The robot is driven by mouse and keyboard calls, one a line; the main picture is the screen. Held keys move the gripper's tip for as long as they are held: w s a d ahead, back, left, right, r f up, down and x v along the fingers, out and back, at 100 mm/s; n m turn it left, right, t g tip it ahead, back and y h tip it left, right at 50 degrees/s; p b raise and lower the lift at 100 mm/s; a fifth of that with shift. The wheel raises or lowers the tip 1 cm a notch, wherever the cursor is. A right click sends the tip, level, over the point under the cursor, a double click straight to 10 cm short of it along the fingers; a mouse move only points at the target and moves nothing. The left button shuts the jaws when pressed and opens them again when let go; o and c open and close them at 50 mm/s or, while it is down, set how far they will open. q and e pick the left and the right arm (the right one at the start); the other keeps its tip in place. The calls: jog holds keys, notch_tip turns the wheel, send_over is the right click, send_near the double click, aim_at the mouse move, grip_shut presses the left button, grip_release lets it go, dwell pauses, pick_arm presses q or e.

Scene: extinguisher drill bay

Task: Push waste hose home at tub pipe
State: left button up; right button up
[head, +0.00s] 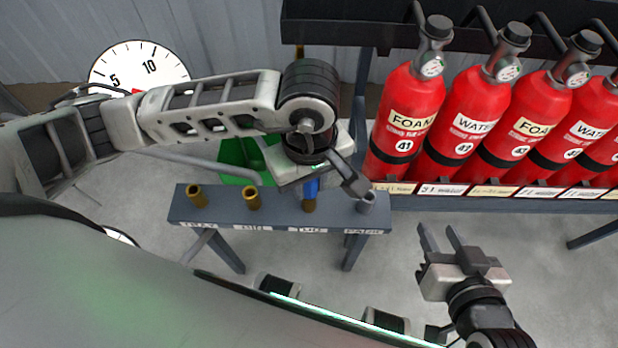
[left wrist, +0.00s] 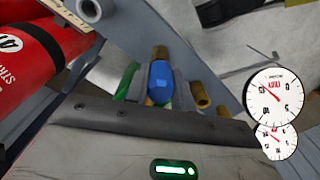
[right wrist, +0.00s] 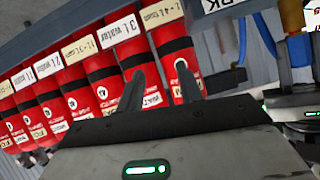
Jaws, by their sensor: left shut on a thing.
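The blue end of the waste hose (head: 312,188) sits in line with the brass tub pipe (head: 309,206), third from the left on the grey rail. My left gripper (head: 318,180) is shut on this blue end from above. The left wrist view shows the blue end (left wrist: 160,80) between the fingers, against the brass pipe (left wrist: 159,52). I cannot tell how far it is pushed on. The rest of the hose is largely hidden by my arm. My right gripper (head: 440,236) is open and empty, right of the rail.
Two more brass pipes (head: 251,198) stand left on the rail (head: 275,212), and a grey post (head: 366,203) stands at its right end. A green tub (head: 238,165) is behind. Red extinguishers (head: 400,120) line a rack at right. A dial (head: 140,68) is back left.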

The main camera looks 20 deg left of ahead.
pick_arm(q)
jog(key=shift+f, duration=0.15)
pick_arm(e)
jog(key=shift+f, duration=0.2)
pick_arm(q)
jog(key=o, duration=1.1)
jog(key=shift+r, duration=0.35)
notch_tip(320, 180, up, 15)
jog(key=p, duration=0.2)
jog(key=shift+r+p, duration=0.2)
jog(key=shift+p, duration=0.15)
pick_arm(e)
jog(key=shift+w+a+r+g, duration=0.1)
jog(key=shift+a+r+g, duration=0.15)
jog(key=shift+r, duration=0.25)
jog(key=shift+w+a+r+g, duration=0.1)
jog(key=shift+a+r+g, duration=0.1)
jog(key=shift+r, duration=0.3)
